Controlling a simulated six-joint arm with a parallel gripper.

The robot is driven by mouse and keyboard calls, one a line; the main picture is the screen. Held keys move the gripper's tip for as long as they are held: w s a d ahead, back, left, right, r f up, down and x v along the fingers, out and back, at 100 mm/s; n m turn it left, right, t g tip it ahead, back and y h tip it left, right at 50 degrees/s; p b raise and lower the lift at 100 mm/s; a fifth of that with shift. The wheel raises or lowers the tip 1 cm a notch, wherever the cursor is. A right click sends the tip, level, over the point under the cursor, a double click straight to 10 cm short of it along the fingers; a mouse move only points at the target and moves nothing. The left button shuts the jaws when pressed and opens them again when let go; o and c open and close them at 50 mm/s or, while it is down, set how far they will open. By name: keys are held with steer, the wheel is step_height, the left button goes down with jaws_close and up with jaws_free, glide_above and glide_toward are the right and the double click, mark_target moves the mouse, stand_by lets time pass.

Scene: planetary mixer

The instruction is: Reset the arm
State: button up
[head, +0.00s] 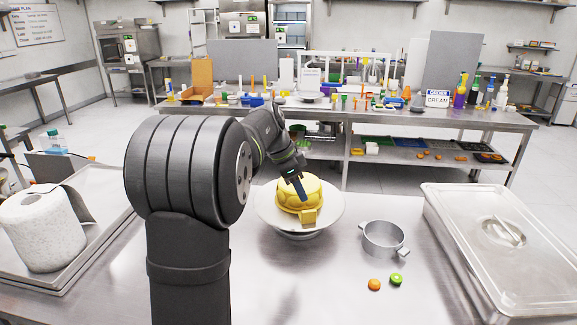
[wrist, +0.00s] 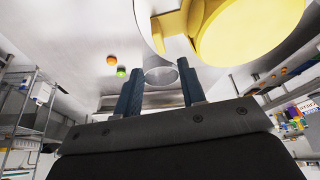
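My gripper (head: 300,190) is at the end of my arm, in front of the yellow round cake-like thing (head: 287,194) or over it; I cannot tell if it touches. In the wrist view the dark blue fingers of my gripper (wrist: 158,82) stand apart with nothing held between them. The yellow thing sits on a white round stand (head: 265,211) with a small yellow block (head: 308,217) at its front. In the wrist view the yellow thing (wrist: 250,35) shows at the upper right, beside the fingers.
A metal pot (head: 384,239) stands right of the stand, with an orange piece (head: 374,284) and a green piece (head: 396,280) in front. A lidded steel pan (head: 490,235) is at the right, a paper roll (head: 42,230) on a tray at the left. A loaded table (head: 420,120) stands behind.

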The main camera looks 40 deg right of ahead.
mark_target(310, 211)
steer(key=v, duration=0.8)
steer(key=x, duration=1.6)
steer(key=shift+f, duration=0.35)
steer(key=shift+s+d+f, duration=0.1)
steer(key=shift+s+f, duration=0.1)
steer(key=shift+f, duration=0.1)
